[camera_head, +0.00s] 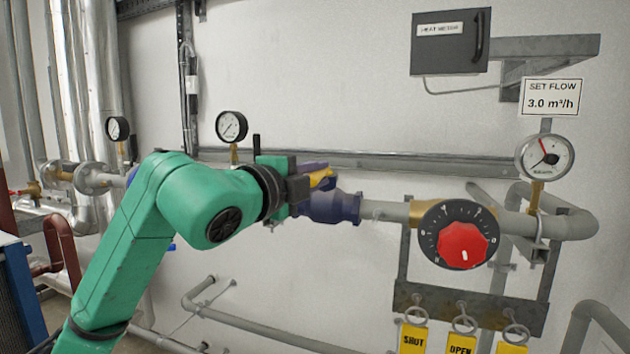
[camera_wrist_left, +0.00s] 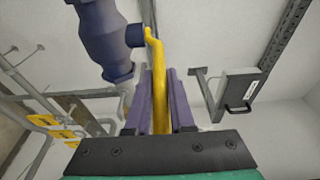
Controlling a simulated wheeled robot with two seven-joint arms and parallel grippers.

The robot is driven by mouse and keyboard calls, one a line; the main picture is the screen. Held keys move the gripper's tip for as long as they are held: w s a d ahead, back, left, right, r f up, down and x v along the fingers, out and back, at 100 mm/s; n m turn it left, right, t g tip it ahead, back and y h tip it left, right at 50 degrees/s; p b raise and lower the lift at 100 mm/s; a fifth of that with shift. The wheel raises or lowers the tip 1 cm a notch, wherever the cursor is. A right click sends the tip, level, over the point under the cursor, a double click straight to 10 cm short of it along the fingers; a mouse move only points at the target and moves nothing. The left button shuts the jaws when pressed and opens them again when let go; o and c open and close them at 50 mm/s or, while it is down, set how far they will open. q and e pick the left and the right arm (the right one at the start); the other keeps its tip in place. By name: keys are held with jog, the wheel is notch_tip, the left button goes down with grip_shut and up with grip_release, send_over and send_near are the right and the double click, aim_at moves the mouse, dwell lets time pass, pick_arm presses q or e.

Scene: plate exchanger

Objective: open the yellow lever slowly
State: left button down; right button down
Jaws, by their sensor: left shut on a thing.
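The yellow lever (camera_head: 320,179) sits on a dark blue valve body (camera_head: 334,207) in the grey pipe line, in the middle of the head view. My left gripper (camera_head: 310,178) is at the lever and partly hides it. In the left wrist view the yellow lever (camera_wrist_left: 160,85) runs between the two purple fingers of my left gripper (camera_wrist_left: 161,100), which are shut on it. The lever's bent end joins the blue valve body (camera_wrist_left: 105,40) at the top. My right gripper is not in view.
A red knob (camera_head: 463,246) on a black dial is right of the valve. A flow gauge (camera_head: 545,157) and a "SET FLOW 3.0 m³/h" sign (camera_head: 552,97) are at the right. Yellow tags (camera_head: 461,343) hang below. A pressure gauge (camera_head: 231,126) is above my arm.

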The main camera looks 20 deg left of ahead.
pick_arm(q)
jog(key=c, duration=0.8)
grip_release()
jog(key=shift+d+f, duration=0.1)
jog(key=shift+d, duration=0.05)
jog(key=shift+c, duration=0.2)
jog(key=shift+o, duration=0.3)
jog(key=shift+d, duration=0.2)
jog(key=shift+a, duration=0.1)
jog(key=shift+s+a+b, duration=0.15)
jog(key=shift+s+b, duration=0.2)
jog(key=shift+s, duration=0.05)
jog(key=b+v, duration=0.5)
jog(key=v, duration=0.8)
jog(key=shift+s, duration=0.3)
